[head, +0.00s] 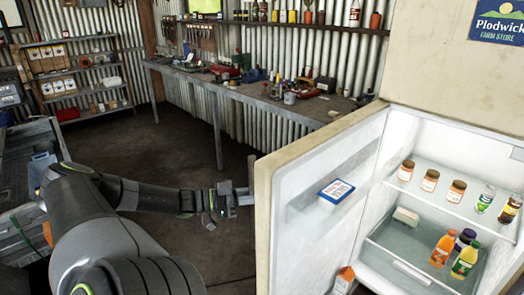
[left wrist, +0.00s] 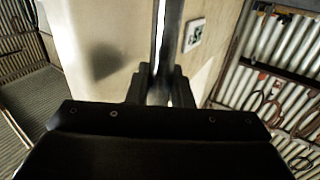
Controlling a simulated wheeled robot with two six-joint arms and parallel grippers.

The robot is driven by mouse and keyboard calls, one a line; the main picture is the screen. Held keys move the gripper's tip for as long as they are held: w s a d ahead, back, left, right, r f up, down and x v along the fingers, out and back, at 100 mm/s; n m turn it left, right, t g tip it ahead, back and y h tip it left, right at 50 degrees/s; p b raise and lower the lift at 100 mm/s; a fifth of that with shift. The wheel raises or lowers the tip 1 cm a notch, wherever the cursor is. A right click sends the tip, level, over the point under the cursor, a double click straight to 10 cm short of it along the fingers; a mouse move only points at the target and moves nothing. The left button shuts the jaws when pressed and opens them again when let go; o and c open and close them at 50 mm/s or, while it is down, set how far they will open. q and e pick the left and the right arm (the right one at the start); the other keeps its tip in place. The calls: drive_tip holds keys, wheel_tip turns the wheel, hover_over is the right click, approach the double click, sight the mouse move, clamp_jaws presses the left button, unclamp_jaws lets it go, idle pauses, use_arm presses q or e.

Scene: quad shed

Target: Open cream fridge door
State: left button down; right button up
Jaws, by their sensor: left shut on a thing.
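The cream fridge (head: 425,65) stands at the right in the head view. Its door (head: 312,235) is swung wide open, its white inner side facing the cabinet. My left gripper (head: 243,197) is at the outer face of the door, near its free edge. In the left wrist view the gripper (left wrist: 160,88) is shut around the upright metal bar of the door handle (left wrist: 167,40), with the cream door face (left wrist: 110,40) behind it. The handle is mostly hidden in the head view. My right gripper is not in view.
Jars (head: 430,180), bottles (head: 442,250) and a butter-like block (head: 405,216) stand on the fridge shelves. A blue-and-white box (head: 336,190) sits in the door rack. A cluttered workbench (head: 270,100) runs along the back wall. Dark floor (head: 185,150) left of the door is clear.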

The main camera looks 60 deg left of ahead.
use_arm(q)
drive_tip(key=shift+s+a+f, duration=0.1)
drive_tip(key=shift+a+f, duration=0.05)
drive_tip(key=shift+a, duration=0.45)
drive_tip(key=c, duration=1.3)
unclamp_jaws()
drive_tip(key=shift+c, duration=0.2)
drive_tip(key=p+v, duration=0.1)
drive_tip(key=v, duration=1.6)
drive_tip(key=shift+a, duration=0.25)
drive_tip(key=shift+s, duration=0.15)
